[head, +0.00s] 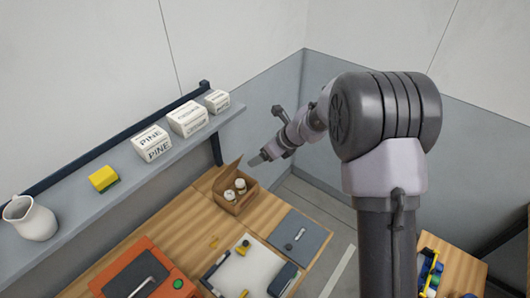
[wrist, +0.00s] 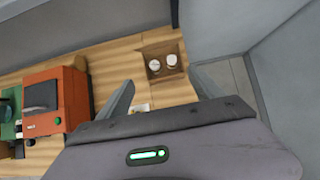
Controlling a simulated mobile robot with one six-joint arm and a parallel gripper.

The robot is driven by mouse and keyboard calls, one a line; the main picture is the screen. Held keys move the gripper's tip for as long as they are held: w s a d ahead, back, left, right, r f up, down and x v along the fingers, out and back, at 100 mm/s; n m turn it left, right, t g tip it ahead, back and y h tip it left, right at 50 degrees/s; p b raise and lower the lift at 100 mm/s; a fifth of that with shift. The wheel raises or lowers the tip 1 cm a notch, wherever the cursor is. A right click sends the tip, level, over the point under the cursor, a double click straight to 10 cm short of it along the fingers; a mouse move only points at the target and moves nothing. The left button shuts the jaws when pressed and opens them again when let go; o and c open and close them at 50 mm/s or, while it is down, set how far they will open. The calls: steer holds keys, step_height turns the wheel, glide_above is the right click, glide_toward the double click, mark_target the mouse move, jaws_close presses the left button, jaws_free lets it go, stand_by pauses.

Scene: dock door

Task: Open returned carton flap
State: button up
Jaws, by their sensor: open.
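The brown carton (head: 240,206) stands on the wooden bench, against the wall side. One flap (head: 231,174) is raised at its back left, and its top is open enough to show two white round-topped items (head: 234,189) inside. The carton also shows in the wrist view (wrist: 154,77), ahead of my gripper. My gripper (head: 256,159) is just above and to the right of the carton in the head view, apart from it. In the wrist view its two fingers (wrist: 163,88) are spread wide with nothing between them.
A shelf (head: 130,178) above the bench holds white boxes (head: 188,118), a yellow block (head: 103,179) and a white jug (head: 30,218). An orange machine (head: 124,272), a white tray (head: 247,270) and a grey mat (head: 300,236) lie on the bench.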

steer(key=shift+s+d+r, duration=0.15)
steer(key=shift+d+r, duration=0.1)
steer(key=shift+r, duration=0.2)
